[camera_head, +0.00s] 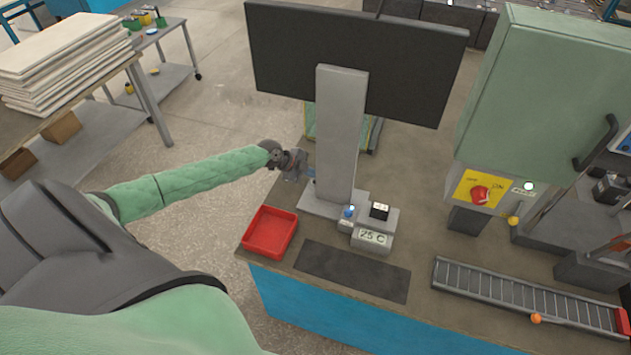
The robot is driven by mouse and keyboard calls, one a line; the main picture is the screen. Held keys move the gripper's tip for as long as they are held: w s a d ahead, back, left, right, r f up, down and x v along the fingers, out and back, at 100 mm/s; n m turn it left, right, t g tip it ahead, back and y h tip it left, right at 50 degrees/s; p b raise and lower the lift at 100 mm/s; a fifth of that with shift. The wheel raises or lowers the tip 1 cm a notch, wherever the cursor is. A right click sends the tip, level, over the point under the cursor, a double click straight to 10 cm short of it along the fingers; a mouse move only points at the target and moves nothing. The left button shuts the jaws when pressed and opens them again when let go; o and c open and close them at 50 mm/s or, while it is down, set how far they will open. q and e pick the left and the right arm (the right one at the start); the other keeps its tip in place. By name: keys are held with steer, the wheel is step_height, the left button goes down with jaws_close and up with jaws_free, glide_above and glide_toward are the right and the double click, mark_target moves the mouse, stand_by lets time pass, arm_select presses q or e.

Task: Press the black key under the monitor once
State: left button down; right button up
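The monitor (400,72) is a wide dark screen on a grey stand (340,135) at the back of the workbench. A grey box under it carries a small black key (379,212) with a pale top. Left of the key on the same box is a blue button (349,211), and a "25 C" display (372,236) is in front. My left gripper (303,171) is left of the stand, well apart from the key. It is small and dark here, so its fingers' opening is unclear. My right gripper is out of view.
A red tray (270,233) and a dark mat (353,271) lie along the front of the bench. A roller conveyor (520,305) is at right, below a green cabinet (550,90) with a red switch on yellow (480,195). The stand rises between my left gripper and the key.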

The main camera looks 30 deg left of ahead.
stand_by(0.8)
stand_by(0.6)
arm_select(q)
steer(key=shift+f+b, duration=0.4)
steer(key=shift+b, duration=0.35)
steer(key=shift+f+b, duration=0.4)
steer(key=shift+b, duration=0.2)
stand_by(0.9)
steer(key=shift+r, duration=0.85)
